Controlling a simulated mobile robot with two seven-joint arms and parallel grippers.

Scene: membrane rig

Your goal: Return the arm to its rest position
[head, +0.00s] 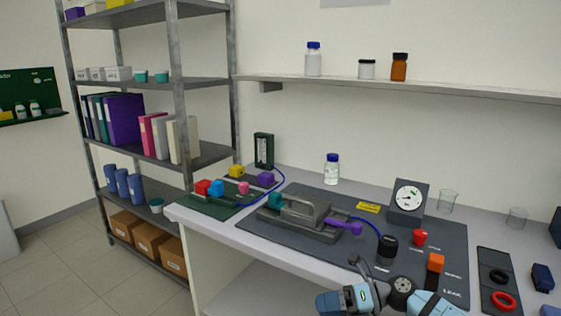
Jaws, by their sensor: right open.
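My right gripper (368,268) is at the bottom of the head view, at the front edge of the bench, with light-blue arm parts around it. It is open, and I see nothing between its fingers. My left gripper is not in view.
Close to the gripper stand a black knob (387,249) with a blue tube, an orange block (435,262) and a red knob (420,238). A gauge (408,201) and glass beakers stand behind. A panel (499,280) with rings lies at right.

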